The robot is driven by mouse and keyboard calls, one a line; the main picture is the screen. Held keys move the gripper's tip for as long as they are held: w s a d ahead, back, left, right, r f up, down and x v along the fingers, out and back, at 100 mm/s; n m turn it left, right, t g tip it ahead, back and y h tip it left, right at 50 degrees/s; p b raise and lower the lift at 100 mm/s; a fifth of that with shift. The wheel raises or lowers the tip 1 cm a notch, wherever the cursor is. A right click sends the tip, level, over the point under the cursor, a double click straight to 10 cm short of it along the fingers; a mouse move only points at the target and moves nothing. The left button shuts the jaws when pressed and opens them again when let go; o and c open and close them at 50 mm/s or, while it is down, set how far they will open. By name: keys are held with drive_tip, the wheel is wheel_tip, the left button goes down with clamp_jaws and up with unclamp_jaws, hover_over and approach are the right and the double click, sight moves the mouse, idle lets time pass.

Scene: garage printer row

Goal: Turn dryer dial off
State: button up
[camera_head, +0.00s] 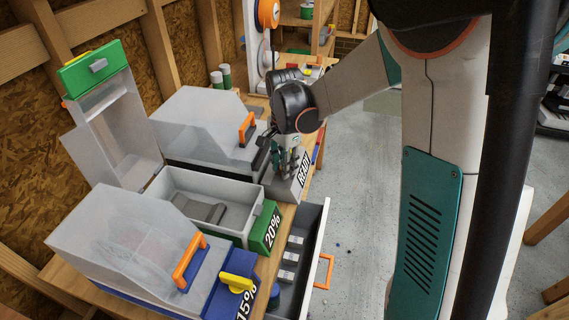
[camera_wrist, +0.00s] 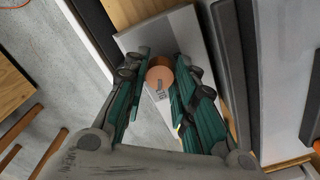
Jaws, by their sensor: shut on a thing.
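The dial has a small dark mark and sits on a light grey panel (camera_wrist: 190,33). The dial is hidden by my gripper in the head view. Its exact setting is unclear.
A green dryer (camera_head: 265,228) marked 20% stands nearer, its lid (camera_head: 112,120) raised. Nearest is a blue dryer marked 15% with a yellow dial (camera_head: 237,283). An open drawer (camera_head: 312,240) with an orange handle juts over the floor. Spools (camera_head: 267,14) stand behind.

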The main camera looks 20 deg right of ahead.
drive_tip(key=n+p, duration=0.1)
drive_tip(key=n, duration=0.4)
drive_tip(key=shift+n, duration=0.4)
drive_tip(key=n, duration=0.5)
drive_tip(key=n+p, duration=0.1)
drive_tip(key=n, duration=0.5)
drive_tip(key=shift+n, duration=0.4)
drive_tip(key=n, duration=0.5)
drive_tip(key=shift+n, duration=0.3)
drive_tip(key=o, duration=1.1)
wheel_tip(320, 180, up, 12)
